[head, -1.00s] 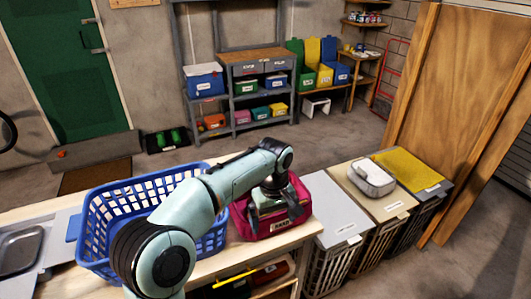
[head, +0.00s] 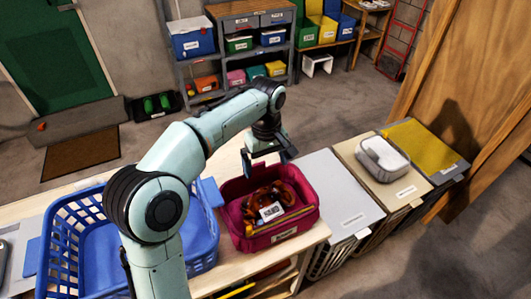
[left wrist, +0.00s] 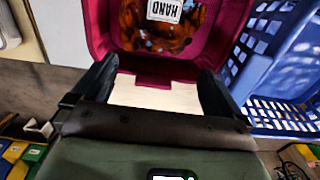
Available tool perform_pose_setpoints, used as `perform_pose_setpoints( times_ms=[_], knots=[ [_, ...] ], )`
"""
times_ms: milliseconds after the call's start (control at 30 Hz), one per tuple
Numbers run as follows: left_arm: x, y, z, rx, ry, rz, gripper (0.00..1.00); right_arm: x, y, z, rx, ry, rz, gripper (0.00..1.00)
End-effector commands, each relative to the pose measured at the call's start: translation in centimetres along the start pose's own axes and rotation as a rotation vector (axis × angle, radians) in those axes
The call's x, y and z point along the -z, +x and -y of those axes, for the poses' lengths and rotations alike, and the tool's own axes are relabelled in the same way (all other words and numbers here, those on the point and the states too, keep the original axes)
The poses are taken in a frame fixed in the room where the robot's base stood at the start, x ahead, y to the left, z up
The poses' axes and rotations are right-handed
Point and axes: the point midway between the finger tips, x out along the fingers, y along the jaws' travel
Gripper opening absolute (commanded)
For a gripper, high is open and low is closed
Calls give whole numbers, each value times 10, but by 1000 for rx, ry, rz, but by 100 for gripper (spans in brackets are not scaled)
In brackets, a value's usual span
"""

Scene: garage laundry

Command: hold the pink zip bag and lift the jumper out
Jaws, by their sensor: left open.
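The pink zip bag (head: 238,237) stands open on the wooden bench. The jumper (head: 287,192), orange-brown and patterned with a white label, lies inside it. My left gripper (head: 267,163) is open at the bag's far rim, with no cloth visible between its fingers. In the left wrist view the bag's rim (left wrist: 153,80) lies ahead of the spread fingers, and the jumper (left wrist: 150,42) shows beyond with its "HAND" label. I cannot tell whether a finger touches the bag. My right gripper is out of view.
A blue laundry basket (head: 205,235) stands left of the bag, partly behind my left arm. Lidded hampers (head: 335,190) stand to the right, with a grey pouch (head: 383,158) on one. A narrow strip of bare bench (head: 225,172) lies behind the bag.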

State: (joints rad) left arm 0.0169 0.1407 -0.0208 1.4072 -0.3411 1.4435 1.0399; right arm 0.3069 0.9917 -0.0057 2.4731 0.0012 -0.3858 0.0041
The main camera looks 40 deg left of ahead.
Motion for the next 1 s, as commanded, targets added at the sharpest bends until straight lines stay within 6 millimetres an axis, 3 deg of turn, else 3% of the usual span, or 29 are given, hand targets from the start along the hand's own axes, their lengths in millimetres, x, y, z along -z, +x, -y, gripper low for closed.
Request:
perform_pose_setpoints(
  times_ms=[600, 800, 1000],
  knots=[
    [-1, 109, 1, 4, 0, 3, 100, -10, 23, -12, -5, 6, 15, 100],
    [0, 126, 1, 2, 0, 2, 100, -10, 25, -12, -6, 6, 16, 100],
    [0, 130, 0, 1, 0, 1, 100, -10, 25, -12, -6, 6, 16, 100]
  ],
)
